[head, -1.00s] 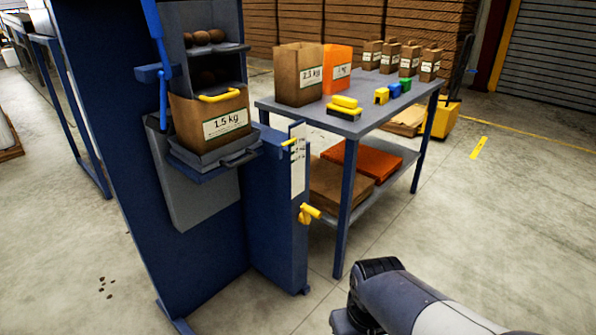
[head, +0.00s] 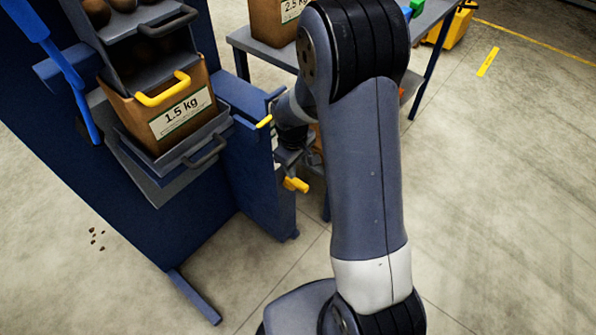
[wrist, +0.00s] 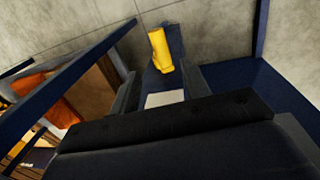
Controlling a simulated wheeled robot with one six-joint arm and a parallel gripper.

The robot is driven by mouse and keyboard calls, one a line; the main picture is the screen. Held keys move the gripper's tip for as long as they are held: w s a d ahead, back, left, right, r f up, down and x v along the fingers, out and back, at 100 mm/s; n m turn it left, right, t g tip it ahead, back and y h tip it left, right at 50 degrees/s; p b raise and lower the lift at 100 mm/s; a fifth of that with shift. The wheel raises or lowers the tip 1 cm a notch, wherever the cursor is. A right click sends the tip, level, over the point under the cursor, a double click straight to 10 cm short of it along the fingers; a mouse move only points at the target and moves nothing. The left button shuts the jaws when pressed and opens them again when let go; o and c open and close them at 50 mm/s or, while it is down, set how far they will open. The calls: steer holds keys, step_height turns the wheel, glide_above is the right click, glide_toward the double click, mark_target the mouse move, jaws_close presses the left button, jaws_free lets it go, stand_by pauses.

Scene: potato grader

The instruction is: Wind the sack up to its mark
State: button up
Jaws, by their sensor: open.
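The brown sack marked 1.5 kg (head: 180,112) sits on a grey platform (head: 205,140) on the blue machine, under a chute with potatoes. A yellow pointer (head: 265,122) sticks out at the post's side; the scale there is mostly hidden by my arm. The yellow crank handle (head: 296,185) is low on the blue post. My gripper (head: 288,158) is close above the handle, partly hidden behind my arm. In the wrist view my gripper (wrist: 162,80) is open, and the yellow handle (wrist: 162,50) stands just beyond and between its fingers. I cannot tell whether they touch.
A yellow pallet truck (head: 447,25) is at the back. Open concrete floor lies to the right.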

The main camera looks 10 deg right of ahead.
mark_target(300, 183)
steer(key=f, duration=0.3)
steer(key=f+b, duration=0.1)
steer(key=f, duration=0.2)
steer(key=d+f, duration=0.1)
steer(key=f, duration=0.2)
steer(key=shift+w+f, duration=0.25)
steer(key=shift+f, duration=0.05)
jaws_close()
